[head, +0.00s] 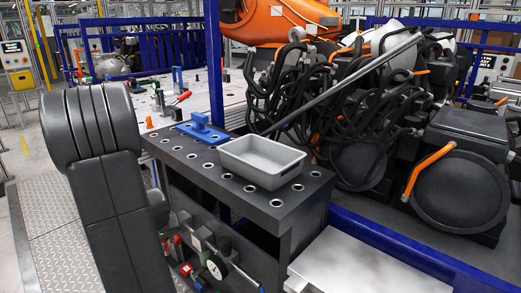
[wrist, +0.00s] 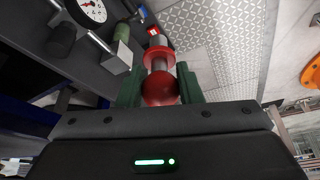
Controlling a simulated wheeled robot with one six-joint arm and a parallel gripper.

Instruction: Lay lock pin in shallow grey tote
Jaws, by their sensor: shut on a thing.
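The lock pin (wrist: 160,72) has a red ball knob, a red collar and a bright metal shank. In the wrist view it sits between the two green fingers of my gripper (wrist: 161,88), which is shut on it at the knob. The pin's far end points toward a small red part, and I cannot tell whether it touches anything. The shallow grey tote (head: 262,160) stands empty on the dark bench top in the head view. My gripper is out of sight in the head view.
The dark bench top (head: 290,200) has rows of round holes. A blue fixture (head: 202,129) stands left of the tote. A gauge (head: 216,267) and valves are on the bench's front, and the gauge (wrist: 88,10) also shows in the wrist view. Black hoses (head: 290,95) crowd behind.

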